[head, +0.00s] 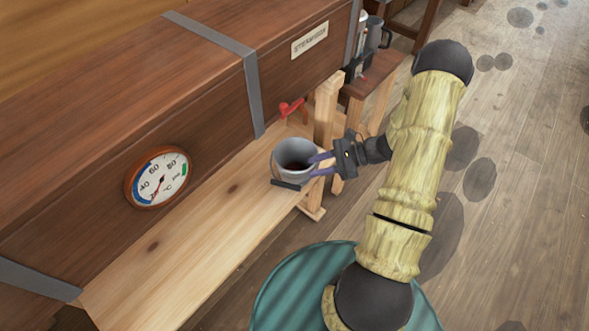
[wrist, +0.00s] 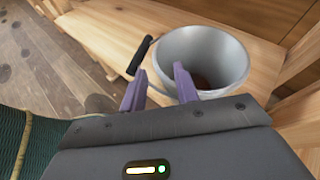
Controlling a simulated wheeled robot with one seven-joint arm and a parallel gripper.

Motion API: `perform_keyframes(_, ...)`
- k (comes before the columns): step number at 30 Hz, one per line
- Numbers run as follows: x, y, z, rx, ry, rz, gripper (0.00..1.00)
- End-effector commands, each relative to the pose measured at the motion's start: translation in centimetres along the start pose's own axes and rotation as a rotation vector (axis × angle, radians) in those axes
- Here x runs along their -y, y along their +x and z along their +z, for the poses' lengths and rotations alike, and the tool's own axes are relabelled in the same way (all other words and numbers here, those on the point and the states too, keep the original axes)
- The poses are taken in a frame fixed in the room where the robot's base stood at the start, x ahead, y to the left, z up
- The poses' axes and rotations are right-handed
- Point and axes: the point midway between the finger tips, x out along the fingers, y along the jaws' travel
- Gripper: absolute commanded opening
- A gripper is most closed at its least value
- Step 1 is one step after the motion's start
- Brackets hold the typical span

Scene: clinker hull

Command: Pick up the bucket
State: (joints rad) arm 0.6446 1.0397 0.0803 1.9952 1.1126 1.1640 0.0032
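The bucket (head: 296,160) is a small grey metal pail standing upright on the wooden bench. Its dark handle grip (head: 286,184) hangs down at its near side. Its inside looks dark brown at the bottom. My gripper (head: 316,164) is at the bucket's right side in the head view, its two purple fingers apart. In the wrist view the bucket (wrist: 228,58) lies just beyond the fingers of my gripper (wrist: 158,78). One finger overlaps the bucket's wall and the other is outside it, near the handle grip (wrist: 141,55). I cannot tell whether either finger touches the bucket.
The bench (head: 190,245) runs below a long wooden steam box (head: 170,95) with a gauge (head: 158,177). A red valve handle (head: 291,108) is just behind the bucket. A wooden post (head: 326,108) stands close by. A small table (head: 377,75) holds a jug (head: 374,36). Floor at right is open.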

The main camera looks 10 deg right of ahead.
Motion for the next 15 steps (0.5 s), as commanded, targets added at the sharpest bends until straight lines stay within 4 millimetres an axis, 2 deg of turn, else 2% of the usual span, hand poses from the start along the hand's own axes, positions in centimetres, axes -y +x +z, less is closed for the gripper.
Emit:
perform_keyframes(11, 0.0, 0.4, 0.0, 0.0, -0.001, 0.001, 0.3)
perform_keyframes(15, 0.0, 1.8, 0.0, 0.001, -0.001, 0.003, 0.3)
